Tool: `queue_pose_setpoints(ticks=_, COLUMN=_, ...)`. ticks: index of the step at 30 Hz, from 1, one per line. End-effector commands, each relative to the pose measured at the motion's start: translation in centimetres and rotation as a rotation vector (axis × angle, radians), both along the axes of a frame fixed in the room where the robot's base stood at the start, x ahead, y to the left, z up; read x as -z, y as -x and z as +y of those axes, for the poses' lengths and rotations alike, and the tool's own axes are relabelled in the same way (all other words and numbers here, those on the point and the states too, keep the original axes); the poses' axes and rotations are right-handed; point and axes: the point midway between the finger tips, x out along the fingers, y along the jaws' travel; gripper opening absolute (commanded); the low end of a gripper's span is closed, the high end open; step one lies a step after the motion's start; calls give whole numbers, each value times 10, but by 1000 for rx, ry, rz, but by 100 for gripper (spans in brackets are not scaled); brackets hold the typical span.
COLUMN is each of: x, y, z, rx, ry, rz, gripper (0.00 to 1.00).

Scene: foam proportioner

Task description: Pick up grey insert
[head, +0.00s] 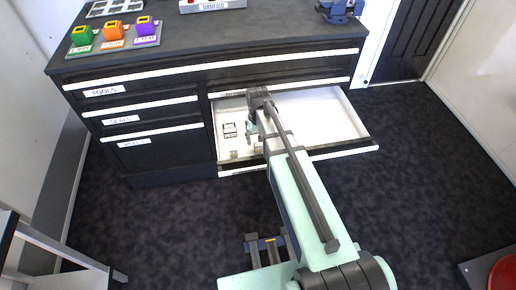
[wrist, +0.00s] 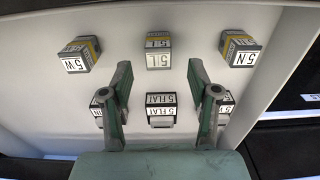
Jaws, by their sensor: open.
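Several small block inserts with white labels lie in the open drawer (head: 330,112). In the wrist view, a grey insert (wrist: 158,60) sits at the middle back, just beyond my fingertips. A "5 W" insert (wrist: 78,55) is at left and a "5 N" insert (wrist: 240,50) at right, both grey with yellow bands. A "5 FLAT" insert (wrist: 161,108) with a dark top lies between my fingers, nearer the palm. My gripper (wrist: 159,78) is open and empty above them; in the head view (head: 251,130) it is over the drawer's left part. Its fingers partly hide two more inserts.
The drawer's white front edge and walls surround the inserts; its right half looks empty. The dark cabinet top (head: 270,38) carries green, orange and purple blocks (head: 114,32), and a blue vise (head: 338,10). A red round object (head: 503,274) is at the lower right.

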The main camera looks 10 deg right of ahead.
Motion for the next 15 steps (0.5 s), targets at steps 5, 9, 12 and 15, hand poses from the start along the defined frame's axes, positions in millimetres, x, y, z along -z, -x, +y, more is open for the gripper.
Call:
queue_pose_setpoints(ticks=5, x=21, y=0, z=-2, rx=0, ry=0, rz=3, gripper=60)
queue_pose_setpoints(ticks=9, x=39, y=0, z=-2, rx=0, ry=0, rz=2, gripper=60)
queue_pose_setpoints(ticks=12, x=44, y=0, z=-2, rx=0, ry=0, rz=2, gripper=60)
queue_pose_setpoints(ticks=15, x=45, y=0, z=-2, rx=0, ry=0, rz=1, gripper=60)
